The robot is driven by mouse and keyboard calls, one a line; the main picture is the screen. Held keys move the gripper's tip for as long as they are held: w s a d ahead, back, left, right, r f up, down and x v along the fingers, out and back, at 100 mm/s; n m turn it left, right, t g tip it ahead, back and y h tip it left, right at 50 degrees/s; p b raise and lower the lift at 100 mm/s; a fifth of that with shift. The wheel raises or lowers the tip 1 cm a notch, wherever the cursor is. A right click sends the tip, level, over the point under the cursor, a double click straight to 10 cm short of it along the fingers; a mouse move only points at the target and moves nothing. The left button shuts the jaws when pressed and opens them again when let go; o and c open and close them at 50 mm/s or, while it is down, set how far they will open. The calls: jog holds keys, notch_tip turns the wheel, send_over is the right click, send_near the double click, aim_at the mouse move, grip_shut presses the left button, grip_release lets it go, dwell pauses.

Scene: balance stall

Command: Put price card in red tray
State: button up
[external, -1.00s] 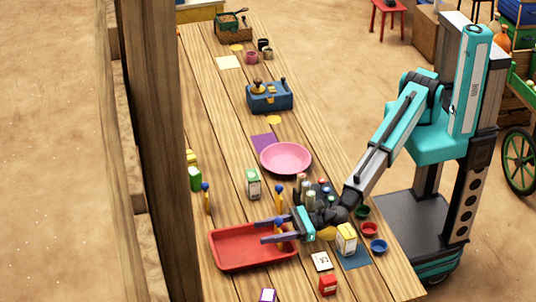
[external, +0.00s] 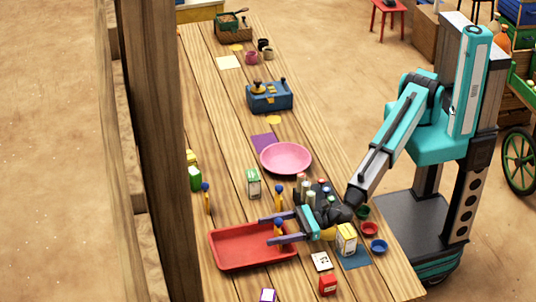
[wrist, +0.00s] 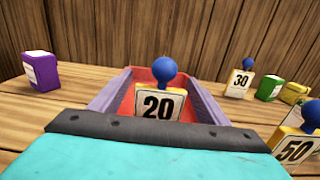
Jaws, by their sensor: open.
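A price card marked 20 (wrist: 158,104) with a blue knob stands upright between my fingers in the wrist view. In the external view this card (external: 278,229) appears to stand inside the red tray (external: 232,260), near its right end; the near finger hides its foot. My gripper (external: 265,230) is open, reaching from the right over the tray's right end, one finger on each side of the card. I cannot tell whether a finger touches it. Cards marked 30 (wrist: 239,82) and 50 (wrist: 294,148) stand outside the tray to the right in the wrist view.
A purple box (wrist: 41,72) stands left of the tray in the wrist view. A pink bowl (external: 286,158), a green-and-white box (external: 253,184) and several bottles stand beyond my gripper. A yellow box (external: 346,239) and a red box (external: 328,284) are close to my wrist.

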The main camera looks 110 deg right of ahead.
jog(key=s, duration=0.3)
jog(key=shift+s+b, duration=0.15)
jog(key=shift+b, duration=0.2)
notch_tip(320, 180, up, 6)
jog(key=shift+f, duration=0.2)
jog(key=shift+r, duration=0.7)
